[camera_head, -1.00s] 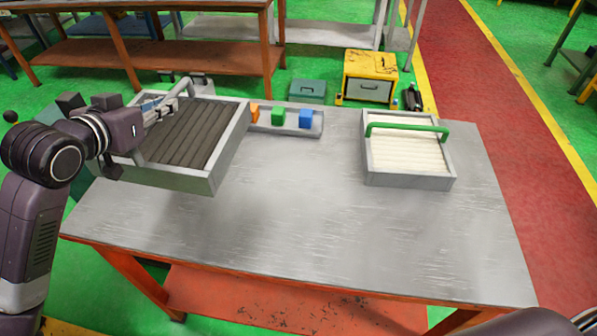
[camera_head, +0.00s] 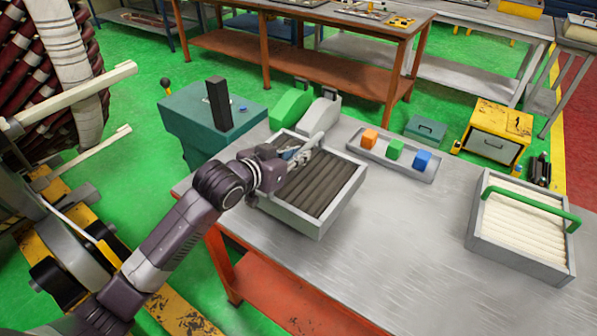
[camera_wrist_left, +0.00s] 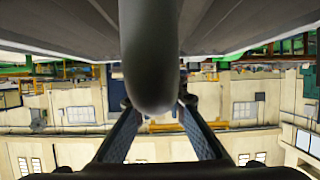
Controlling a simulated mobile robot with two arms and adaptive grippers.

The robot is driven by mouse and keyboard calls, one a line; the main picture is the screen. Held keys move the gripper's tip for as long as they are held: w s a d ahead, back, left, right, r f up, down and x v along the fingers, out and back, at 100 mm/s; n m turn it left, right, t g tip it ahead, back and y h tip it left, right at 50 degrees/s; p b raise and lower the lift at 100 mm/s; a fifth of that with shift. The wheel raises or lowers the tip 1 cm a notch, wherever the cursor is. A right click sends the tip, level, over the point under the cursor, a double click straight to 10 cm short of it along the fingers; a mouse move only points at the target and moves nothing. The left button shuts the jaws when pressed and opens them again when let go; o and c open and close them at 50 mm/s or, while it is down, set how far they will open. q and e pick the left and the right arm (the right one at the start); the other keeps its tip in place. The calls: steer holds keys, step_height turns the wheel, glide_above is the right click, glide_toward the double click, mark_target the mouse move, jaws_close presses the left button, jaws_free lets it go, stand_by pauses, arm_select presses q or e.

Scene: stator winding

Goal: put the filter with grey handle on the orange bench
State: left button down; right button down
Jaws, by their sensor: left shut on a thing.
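The filter with grey handle (camera_head: 316,212) is a shallow grey box with dark ribbed pleats, in the head view over the left part of the metal-topped table. My left gripper (camera_head: 290,155) is shut on its handle, and the filter appears held above the tabletop. In the left wrist view the rounded grey handle (camera_wrist_left: 150,60) lies between the fingers, with the filter body above. A bench with orange legs and an orange-brown shelf (camera_head: 340,68) stands beyond the table, tools on its top. My right gripper is not in view.
A second filter with a green handle (camera_head: 540,212) sits on the table's right side. A tray (camera_head: 375,157) holds orange, green and blue cubes. A yellow cabinet (camera_head: 492,140), a teal box (camera_head: 426,130) and a teal machine (camera_head: 200,115) stand on the floor around. Green floor separates table and bench.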

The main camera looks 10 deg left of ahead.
mark_target(294, 175)
arm_select(q)
steer(key=shift+f, duration=2.95)
steer(key=c, duration=2.4)
jaws_free()
steer(key=shift+f, duration=0.2)
steer(key=o, duration=0.5)
steer(key=shift+c, duration=0.2)
steer(key=shift+s+a+r, duration=0.2)
steer(key=shift+s, duration=0.3)
steer(key=b+v, duration=0.1)
steer(key=v, duration=0.9)
steer(key=shift+s, duration=0.1)
steer(key=shift+s+a+r, duration=0.15)
steer(key=shift+s+r, duration=0.05)
steer(key=shift+s, duration=0.1)
